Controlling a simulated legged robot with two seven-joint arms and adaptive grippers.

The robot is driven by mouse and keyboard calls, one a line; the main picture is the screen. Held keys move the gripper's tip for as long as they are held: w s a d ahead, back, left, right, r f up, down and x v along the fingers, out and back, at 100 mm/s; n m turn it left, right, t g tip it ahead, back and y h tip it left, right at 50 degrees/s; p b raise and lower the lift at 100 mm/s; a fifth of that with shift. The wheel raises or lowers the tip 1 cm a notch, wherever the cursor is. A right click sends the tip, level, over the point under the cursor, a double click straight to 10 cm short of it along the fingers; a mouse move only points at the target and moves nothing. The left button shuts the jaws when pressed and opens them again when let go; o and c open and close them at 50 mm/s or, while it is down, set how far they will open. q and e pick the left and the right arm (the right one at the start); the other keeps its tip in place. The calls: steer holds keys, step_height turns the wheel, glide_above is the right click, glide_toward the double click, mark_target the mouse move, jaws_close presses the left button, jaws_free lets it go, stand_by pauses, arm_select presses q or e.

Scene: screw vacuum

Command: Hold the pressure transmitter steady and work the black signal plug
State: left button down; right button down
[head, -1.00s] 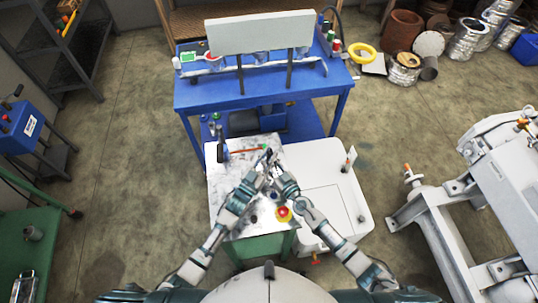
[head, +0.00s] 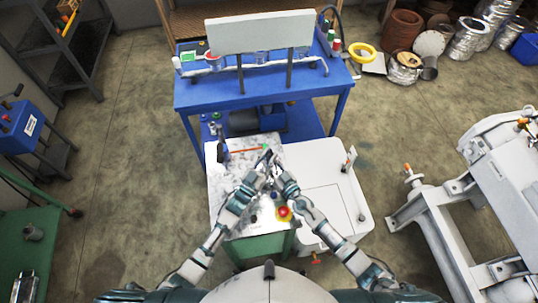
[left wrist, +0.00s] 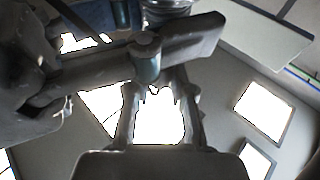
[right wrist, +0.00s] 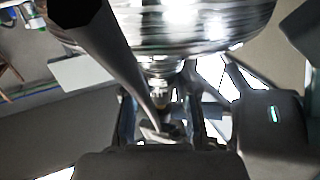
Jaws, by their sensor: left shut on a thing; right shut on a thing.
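My left gripper (head: 262,172) and right gripper (head: 277,174) meet over the small bench in the head view, both shut. In the right wrist view a large shiny silver body, apparently the pressure transmitter (right wrist: 190,22), sits above my right fingers (right wrist: 162,105). It narrows to a neck between them; the black signal plug is not clearly visible. A dark tapering strip crosses there. In the left wrist view my left fingers (left wrist: 160,95) point up towards a metal cylinder (left wrist: 165,8). A dark link crosses in front, hiding their hold. What each grips is largely hidden.
A blue workbench (head: 200,95) stands behind.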

arm_select(q)
steer(key=shift+f, duration=0.2)
arm_select(e)
steer(key=shift+f, duration=0.1)
arm_select(q)
steer(key=shift+f, duration=0.35)
steer(key=shift+f, duration=0.1)
steer(key=c, duration=0.9)
jaws_free()
steer(key=v, duration=0.7)
steer(key=shift+s+a+f, duration=0.1)
steer(key=shift+s+a, duration=0.05)
steer(key=shift+s, duration=0.05)
arm_select(e)
steer(key=c, duration=0.8)
jaws_free()
